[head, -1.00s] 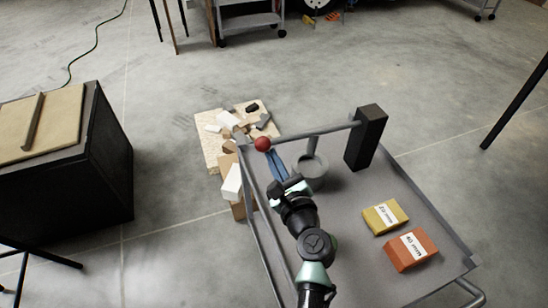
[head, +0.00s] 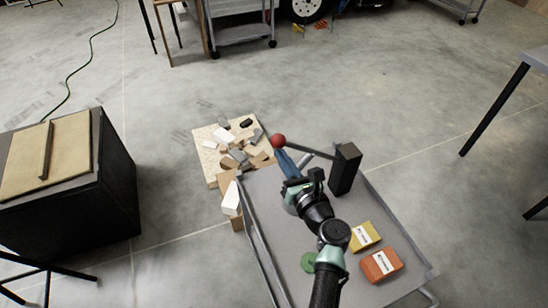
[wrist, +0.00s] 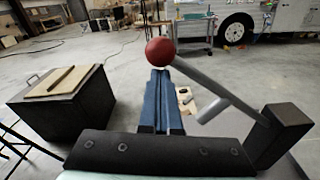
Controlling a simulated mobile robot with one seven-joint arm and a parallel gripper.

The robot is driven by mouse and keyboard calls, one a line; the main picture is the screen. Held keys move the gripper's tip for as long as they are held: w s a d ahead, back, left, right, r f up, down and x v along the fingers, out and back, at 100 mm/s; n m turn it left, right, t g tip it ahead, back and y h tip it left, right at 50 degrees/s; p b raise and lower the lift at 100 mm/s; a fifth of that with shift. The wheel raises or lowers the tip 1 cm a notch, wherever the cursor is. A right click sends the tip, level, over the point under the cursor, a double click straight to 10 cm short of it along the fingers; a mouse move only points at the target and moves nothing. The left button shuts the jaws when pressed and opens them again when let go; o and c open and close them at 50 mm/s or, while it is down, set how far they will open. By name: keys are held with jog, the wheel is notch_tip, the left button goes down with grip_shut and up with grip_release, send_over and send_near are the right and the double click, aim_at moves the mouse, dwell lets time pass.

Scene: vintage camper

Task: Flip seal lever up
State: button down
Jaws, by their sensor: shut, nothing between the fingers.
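The seal lever is a grey rod (head: 310,149) with a red ball knob (head: 278,141) at its free end. It runs to a black upright block (head: 345,168) on the grey cart. In the wrist view the rod (wrist: 222,88) slopes up from the block (wrist: 284,137) to the ball (wrist: 159,51), with a short grey stub hanging from it. My gripper (head: 284,155) has its blue fingers together and empty. In the wrist view the fingertips (wrist: 158,72) are just below the ball, looking close to or touching it; contact is unclear.
A yellow box (head: 364,237) and an orange box (head: 381,265) lie on the cart top (head: 262,200). Loose blocks cover a board (head: 205,150) beyond the cart. A black cabinet (head: 115,185) stands at left. Open floor lies behind.

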jog(key=w+d+r+m+p, duration=0.1)
jog(key=d+r+m+p, duration=0.2)
jog(key=d+r+p, duration=0.1)
jog(key=shift+w+d+r+p, duration=0.4)
jog(key=shift+d+r, duration=0.15)
jog(key=shift+r, duration=0.5)
jog(key=shift+d+r, duration=0.15)
notch_tip(320, 180, down, 5)
jog(key=s+a+b, duration=0.1)
jog(key=s+b, duration=0.1)
jog(key=b, duration=0.1)
jog(key=p+v, duration=0.2)
jog(key=v, duration=0.7)
jog(key=shift+s+a+r, duration=0.2)
jog(key=shift+s+r, duration=0.05)
jog(key=shift+s, duration=0.15)
